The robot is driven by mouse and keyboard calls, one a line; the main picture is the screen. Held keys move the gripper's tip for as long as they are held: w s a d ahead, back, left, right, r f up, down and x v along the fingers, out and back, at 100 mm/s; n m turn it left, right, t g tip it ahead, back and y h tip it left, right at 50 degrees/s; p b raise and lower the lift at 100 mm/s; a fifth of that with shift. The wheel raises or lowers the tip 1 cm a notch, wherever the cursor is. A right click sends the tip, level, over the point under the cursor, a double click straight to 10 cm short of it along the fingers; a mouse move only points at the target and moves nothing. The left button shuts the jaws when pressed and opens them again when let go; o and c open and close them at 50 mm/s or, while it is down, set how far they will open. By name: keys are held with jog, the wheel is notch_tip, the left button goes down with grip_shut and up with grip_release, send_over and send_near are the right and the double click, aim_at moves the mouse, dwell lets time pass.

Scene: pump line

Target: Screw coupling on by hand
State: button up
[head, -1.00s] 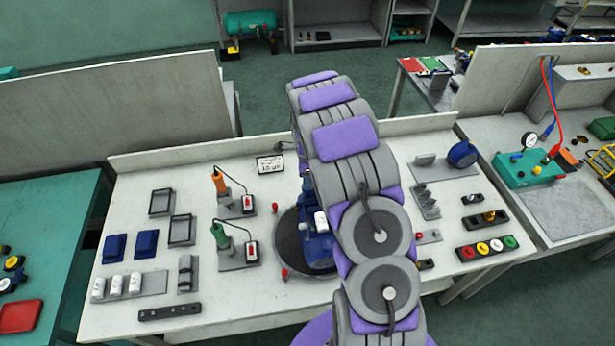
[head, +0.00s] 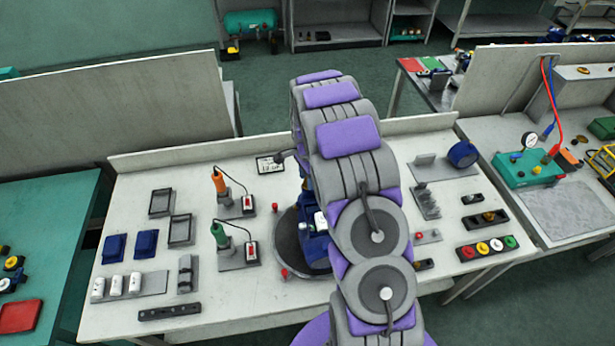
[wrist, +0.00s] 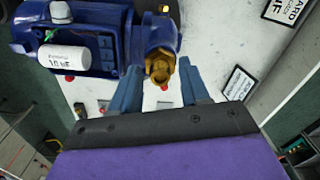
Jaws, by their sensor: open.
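The blue pump (wrist: 95,40) fills the upper left of the wrist view, with a white cylinder (wrist: 63,57) on its near side. A brass coupling (wrist: 160,67) sits at the end of the pump's blue port. My gripper (wrist: 160,72) is open, with one blue finger on each side of the brass piece. Gaps show between the fingers and the brass. How far the coupling is threaded on cannot be told. In the head view the pump (head: 314,246) stands on a dark round plate (head: 288,240), partly hidden by my arm; the gripper's fingers are hidden.
Two screwdriver-like tools, orange (head: 219,183) and green (head: 219,233), stand in holders left of the plate. Small trays (head: 181,230) and blue blocks (head: 146,243) lie farther left. A row of coloured caps (head: 482,248) lies on the right. The front bench strip is mostly clear.

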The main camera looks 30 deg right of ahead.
jog(key=shift+n, duration=1.8)
grip_shut()
jog(key=shift+m, duration=1.8)
